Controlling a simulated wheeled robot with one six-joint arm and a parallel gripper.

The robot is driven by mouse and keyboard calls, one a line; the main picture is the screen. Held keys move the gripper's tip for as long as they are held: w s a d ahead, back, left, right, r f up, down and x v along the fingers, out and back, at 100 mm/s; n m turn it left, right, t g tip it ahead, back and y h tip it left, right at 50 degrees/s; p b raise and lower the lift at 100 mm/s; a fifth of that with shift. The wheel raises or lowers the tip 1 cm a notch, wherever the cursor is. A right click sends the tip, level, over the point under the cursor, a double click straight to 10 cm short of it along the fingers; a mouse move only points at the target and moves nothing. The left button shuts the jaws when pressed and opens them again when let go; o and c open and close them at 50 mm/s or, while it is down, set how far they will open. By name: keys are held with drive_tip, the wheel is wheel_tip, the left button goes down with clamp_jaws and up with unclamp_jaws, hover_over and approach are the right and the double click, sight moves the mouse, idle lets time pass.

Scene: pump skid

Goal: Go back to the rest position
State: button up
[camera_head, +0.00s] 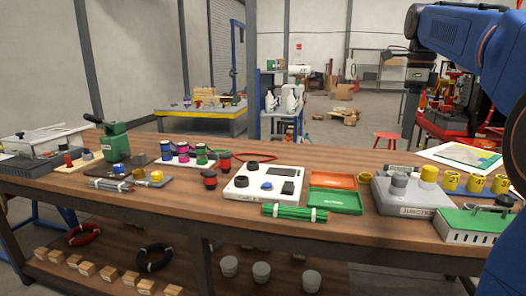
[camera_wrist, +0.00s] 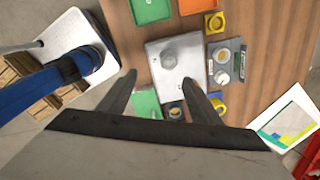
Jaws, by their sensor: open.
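My gripper (camera_wrist: 159,77) shows in the wrist view with its two dark fingers spread apart and nothing between them. It hangs above the workbench and looks down on a grey box (camera_wrist: 158,52) with a round grey knob. My blue arm reaches in from the right edge of the head view and ends in dark parts high at the upper right, well above the bench. The fingertips are not clear in the head view.
The wooden workbench (camera_head: 230,226) is crowded: a white panel (camera_head: 240,189), a green tray (camera_head: 333,202), an orange tray (camera_head: 333,180), a grey junction box (camera_head: 397,204) and several yellow cups (camera_head: 476,183). A red stool (camera_head: 385,141) stands behind. The air above the bench's left half is clear.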

drive_tip(key=s+a+f+n+t, duration=0.1)
drive_tip(key=s+a+f+n, duration=0.3)
drive_tip(key=s+f+n, duration=0.4)
drive_tip(key=s+a+f+n+t, duration=0.2)
drive_tip(key=s+a+f+n, duration=0.3)
drive_tip(key=s+f+n, duration=0.4)
drive_tip(key=s+a+f+n+t, duration=0.1)
drive_tip(key=s+a+f+n, duration=0.3)
drive_tip(key=s+f+n, duration=0.4)
drive_tip(key=s+f, duration=0.3)
drive_tip(key=f, duration=0.4)
drive_tip(key=shift+a, duration=0.35)
